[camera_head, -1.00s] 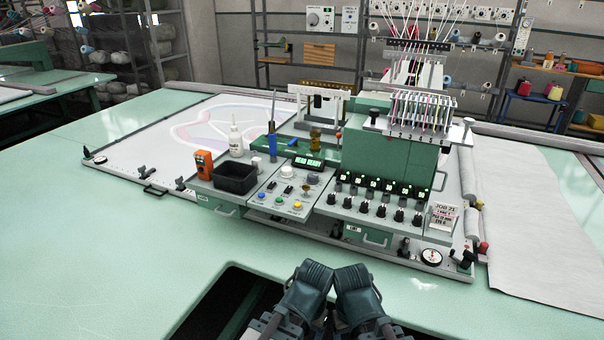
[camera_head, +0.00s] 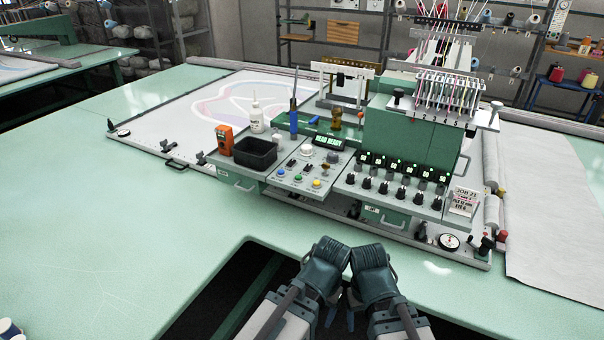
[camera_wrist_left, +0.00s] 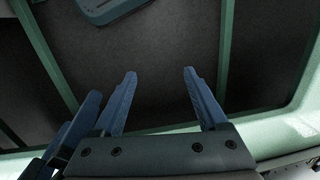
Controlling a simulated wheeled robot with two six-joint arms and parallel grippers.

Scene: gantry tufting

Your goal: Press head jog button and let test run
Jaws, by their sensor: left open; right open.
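My right gripper (camera_head: 352,318) hangs low at the table's front edge, well short of the panel. My left gripper (camera_wrist_left: 160,95) is open and empty in the left wrist view, over the dark area under the table edge. Both are apart from the buttons.
A black bin (camera_head: 255,153), an orange device (camera_head: 224,139) and a white bottle (camera_head: 256,118) stand left of the panel. A row of black knobs (camera_head: 383,188) and a job card (camera_head: 464,200) are to its right.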

